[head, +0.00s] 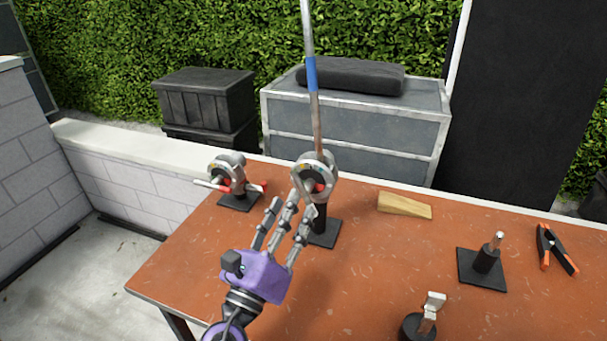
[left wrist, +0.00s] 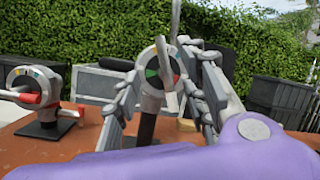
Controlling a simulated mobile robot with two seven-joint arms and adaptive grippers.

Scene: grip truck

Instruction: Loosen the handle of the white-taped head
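Two round grey grip heads stand on black bases on the table. The middle head (head: 314,166) holds a tall metal rod (head: 306,30) with a blue band and has a red part at its front. The left head (head: 226,166) has red-tipped handle parts (head: 252,189) and a pale bar across it. I cannot make out white tape on either. My left gripper (head: 290,206) is open, its fingers just in front of the middle head. In the left wrist view the middle head (left wrist: 153,75) shows between the spread fingers; contact is unclear. My right gripper is out of view.
A wooden wedge (head: 404,205), a black base with a metal pin (head: 482,268), an orange-black clamp (head: 556,250) and a pale block on a round base (head: 418,327) occupy the right side of the table (head: 190,265). Grey cases (head: 360,132) stand behind.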

